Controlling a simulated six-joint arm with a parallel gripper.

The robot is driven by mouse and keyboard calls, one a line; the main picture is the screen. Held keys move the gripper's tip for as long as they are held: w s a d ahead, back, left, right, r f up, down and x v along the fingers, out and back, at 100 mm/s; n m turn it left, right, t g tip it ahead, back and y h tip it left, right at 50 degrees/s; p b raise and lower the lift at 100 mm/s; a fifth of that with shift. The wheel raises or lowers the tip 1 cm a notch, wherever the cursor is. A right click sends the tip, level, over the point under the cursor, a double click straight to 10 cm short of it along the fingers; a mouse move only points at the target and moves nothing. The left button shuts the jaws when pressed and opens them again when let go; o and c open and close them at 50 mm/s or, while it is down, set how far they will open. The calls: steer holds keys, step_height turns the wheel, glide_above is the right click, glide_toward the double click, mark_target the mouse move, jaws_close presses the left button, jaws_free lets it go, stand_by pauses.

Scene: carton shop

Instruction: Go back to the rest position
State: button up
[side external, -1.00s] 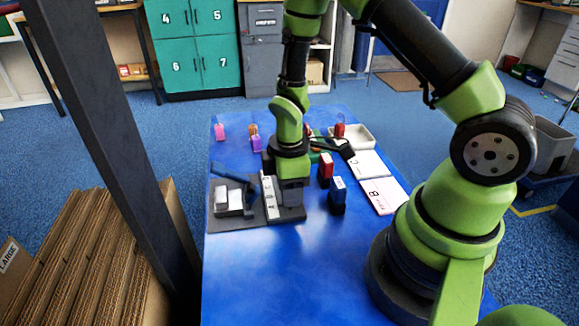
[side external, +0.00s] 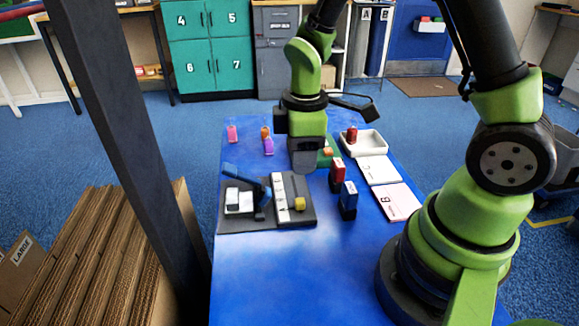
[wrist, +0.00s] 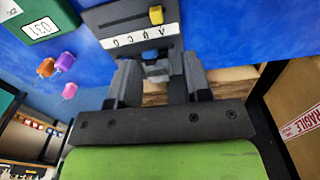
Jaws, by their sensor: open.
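My gripper (side external: 307,168) hangs above the table, over the back right of the dark fixture and clear of it. In the wrist view its two fingers (wrist: 162,80) are spread apart with nothing held between them. The dark fixture (side external: 240,222) has a white lettered strip (side external: 282,198), a yellow knob (side external: 299,204) and a blue-ended lever (side external: 248,178). A white block (side external: 232,197) sits at its left side. In the wrist view the strip (wrist: 140,36) and yellow knob (wrist: 156,15) show beyond the fingers.
A red-topped stamp (side external: 337,172) and a blue-topped stamp (side external: 348,195) stand right of the fixture, near white cards (side external: 398,202) and a white tray (side external: 375,142). Small pink, orange and purple pieces (side external: 268,147) stand at the back left. The table's front (side external: 290,280) is clear.

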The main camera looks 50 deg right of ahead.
steer(key=s+a+r+m+t+y, duration=0.1)
steer(key=s+a+r+m+t, duration=0.1)
steer(key=s+r+m, duration=0.4)
steer(key=s+a+r+m+t+y, duration=0.1)
steer(key=s+r+m+t, duration=0.4)
steer(key=r, duration=0.7)
steer(key=shift+s+a+m, duration=0.45)
steer(key=shift+s+m, duration=0.05)
steer(key=shift+m, duration=0.2)
